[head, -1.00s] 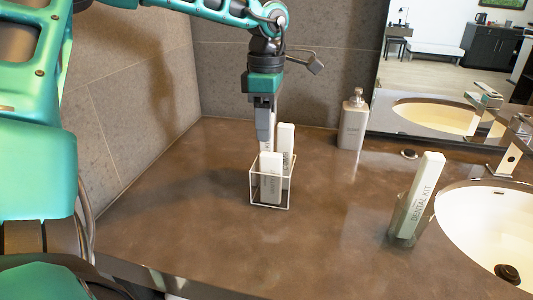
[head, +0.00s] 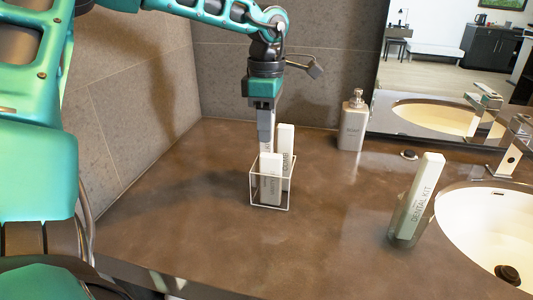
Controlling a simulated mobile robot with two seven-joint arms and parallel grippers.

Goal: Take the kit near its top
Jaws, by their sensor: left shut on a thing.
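My left gripper (head: 266,128) points down over the wire-framed holder (head: 270,208) on the counter. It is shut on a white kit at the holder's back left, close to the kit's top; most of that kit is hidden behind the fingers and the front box. A white box (head: 271,180) stands at the front of the holder, and a taller white box marked like "COMB" (head: 287,150) stands at its back right. A white box marked "DENTAL KIT" (head: 424,200) leans in a glass (head: 397,232) beside the sink. My right gripper is not in view.
A soap dispenser (head: 352,122) stands at the back by the mirror (head: 440,60). The sink (head: 490,225) and its tap (head: 509,150) are at the right. The counter (head: 200,235) is clear in front and to the left of the holder.

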